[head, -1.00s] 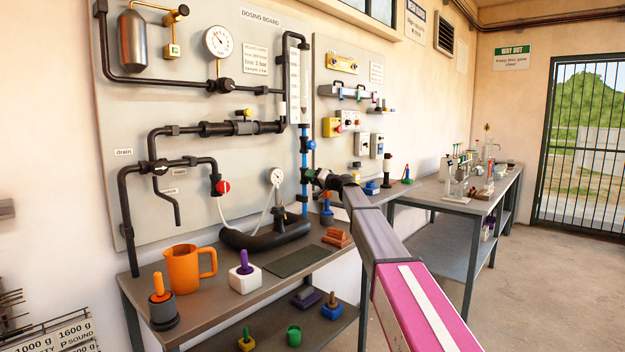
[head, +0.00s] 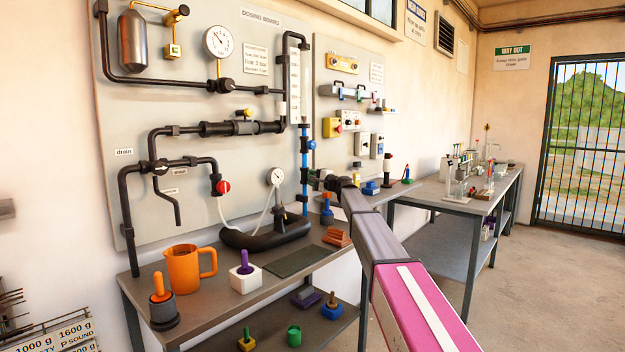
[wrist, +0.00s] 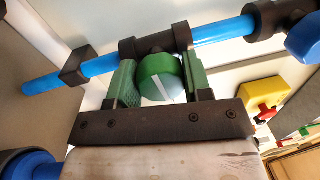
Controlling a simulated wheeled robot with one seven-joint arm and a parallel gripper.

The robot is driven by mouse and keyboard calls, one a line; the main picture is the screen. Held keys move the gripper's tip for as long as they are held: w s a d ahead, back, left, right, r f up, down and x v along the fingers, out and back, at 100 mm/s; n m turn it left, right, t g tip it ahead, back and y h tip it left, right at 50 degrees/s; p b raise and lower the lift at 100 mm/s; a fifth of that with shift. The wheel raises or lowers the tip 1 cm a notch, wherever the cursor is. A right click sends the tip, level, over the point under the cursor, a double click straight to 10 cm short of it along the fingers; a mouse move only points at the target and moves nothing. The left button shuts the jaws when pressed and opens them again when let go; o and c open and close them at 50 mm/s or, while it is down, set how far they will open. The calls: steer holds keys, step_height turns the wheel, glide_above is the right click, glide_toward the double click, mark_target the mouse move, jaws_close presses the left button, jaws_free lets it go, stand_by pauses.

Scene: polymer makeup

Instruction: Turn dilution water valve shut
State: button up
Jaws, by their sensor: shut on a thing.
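A round green valve knob (wrist: 157,72) with a slanted white line on its face sits on a black fitting of the blue pipe (wrist: 60,82) in the wrist view. My gripper (wrist: 162,84) is shut on this knob, with one green-padded finger on each side. In the head view my gripper (head: 317,181) is at the lower part of the blue pipe (head: 304,160), at the right edge of the dosing board. The knob is hidden there behind the gripper.
A blue knob (head: 311,145) is higher on the same pipe. A yellow box with a red knob (wrist: 270,95) is to the right. Below is a bench (head: 215,303) with an orange jug (head: 182,270), a gauge (head: 277,177) and a white block with a purple handle (head: 246,281).

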steer(key=shift+m, duration=0.6)
steer(key=o, duration=0.9)
steer(key=shift+d, duration=0.1)
steer(key=r+v, duration=0.1)
steer(key=v, duration=0.9)
steer(key=shift+s+d+f, duration=0.2)
steer(key=shift+s+f, duration=0.05)
steer(key=shift+f, duration=0.3)
